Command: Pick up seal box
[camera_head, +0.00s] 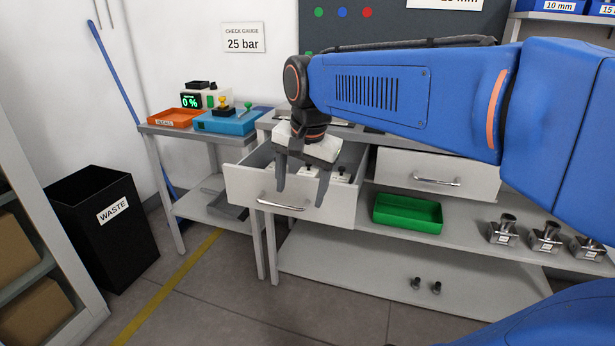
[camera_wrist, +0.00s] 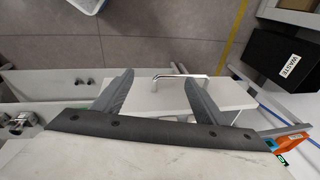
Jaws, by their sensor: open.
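A drawer (camera_head: 240,190) under the workbench stands pulled open, with a metal handle (camera_head: 283,206) on its front. Small pale items with dark tops (camera_head: 340,175) lie inside it, partly hidden behind my gripper. I cannot tell for sure whether one of them is the seal box. My gripper (camera_head: 301,197) points down over the open drawer, fingers apart and nothing between them. In the wrist view my gripper (camera_wrist: 159,77) is spread across the drawer's white front, with the handle (camera_wrist: 180,76) just beyond; the drawer's inside is hidden there.
Another drawer (camera_head: 438,172) at the right is closed. A green tray (camera_head: 407,214) and several metal fittings (camera_head: 545,236) stand on the shelf below. A black waste bin (camera_head: 103,230) stands at the left.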

